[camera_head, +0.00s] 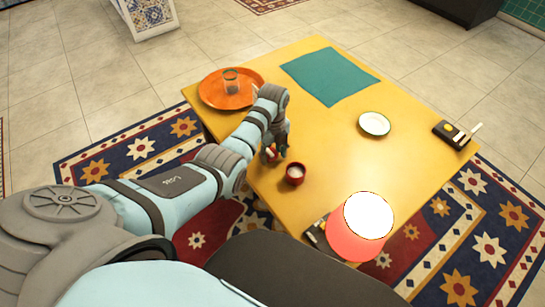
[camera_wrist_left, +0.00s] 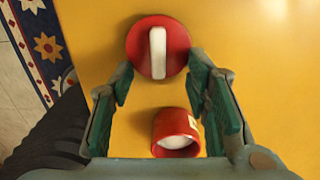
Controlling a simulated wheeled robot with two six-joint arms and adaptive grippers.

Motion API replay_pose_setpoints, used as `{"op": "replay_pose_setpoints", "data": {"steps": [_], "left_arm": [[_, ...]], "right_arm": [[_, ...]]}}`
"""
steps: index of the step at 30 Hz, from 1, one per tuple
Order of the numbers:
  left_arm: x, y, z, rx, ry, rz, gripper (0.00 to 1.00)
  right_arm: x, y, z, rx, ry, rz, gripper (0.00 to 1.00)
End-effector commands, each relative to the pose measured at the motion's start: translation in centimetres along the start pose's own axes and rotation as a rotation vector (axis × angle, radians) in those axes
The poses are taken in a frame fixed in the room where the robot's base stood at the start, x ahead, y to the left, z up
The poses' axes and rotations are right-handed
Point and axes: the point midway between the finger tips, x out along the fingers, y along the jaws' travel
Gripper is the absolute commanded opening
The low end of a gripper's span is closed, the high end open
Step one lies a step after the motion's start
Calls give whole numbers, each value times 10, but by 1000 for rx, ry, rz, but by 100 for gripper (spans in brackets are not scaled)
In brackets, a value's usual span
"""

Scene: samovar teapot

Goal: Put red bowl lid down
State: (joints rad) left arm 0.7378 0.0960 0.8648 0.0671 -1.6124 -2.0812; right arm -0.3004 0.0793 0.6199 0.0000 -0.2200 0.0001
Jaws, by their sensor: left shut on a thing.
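The red bowl lid (camera_wrist_left: 137,50) is a round red disc with a white bar handle, at the top of the left wrist view. In the head view the lid (camera_head: 270,155) shows partly, behind the fingers of my left gripper (camera_head: 272,150). I cannot tell whether it touches the table. The small red bowl (camera_head: 295,180) with white contents stands open on the table, just right of the gripper. It also shows in the left wrist view (camera_wrist_left: 163,126).
The yellow table (camera_head: 330,130) holds an orange tray (camera_head: 212,98) with a glass (camera_head: 231,80), a teal cloth (camera_head: 330,76), a white saucer (camera_head: 374,124) and a dark box (camera_head: 447,134). The table's middle is clear.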

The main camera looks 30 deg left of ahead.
Motion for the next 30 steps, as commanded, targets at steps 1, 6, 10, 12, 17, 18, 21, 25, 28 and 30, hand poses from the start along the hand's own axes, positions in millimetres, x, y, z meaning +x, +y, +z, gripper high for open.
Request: {"op": "replay_pose_setpoints", "data": {"steps": [1, 6, 10, 12, 17, 18, 21, 25, 28, 30], "left_arm": [[7, 0, 0, 0, 1, 1, 22], [6, 0, 0, 0, 0, -1, 22], [8, 0, 0, 0, 0, -1, 22], [8, 0, 0, 0, 0, -1, 51], [7, 0, 0, 0, 0, -1, 64], [7, 0, 0, 0, 0, -1, 64], [7, 0, 0, -1, 0, -1, 64], [2, 0, 0, -1, 0, 0, 64], [-15, -1, 0, -1, -1, -2, 64], [-34, -1, 0, -1, -2, -4, 64]], "right_arm": [[5, 0, 0, 0, 0, 0, 40], [2, 0, 0, 0, 0, 0, 40], [4, 0, 0, 0, 1, 0, 40], [3, 0, 0, 0, 1, 0, 40], [3, 0, 0, 0, 1, 0, 40], [3, 0, 0, 0, 1, 0, 40], [3, 0, 0, 0, 1, 0, 40], [0, 0, 0, 0, 1, 1, 40], [-8, 1, -1, 0, 1, 1, 40], [-16, 2, -2, 0, 1, 1, 40]]}}
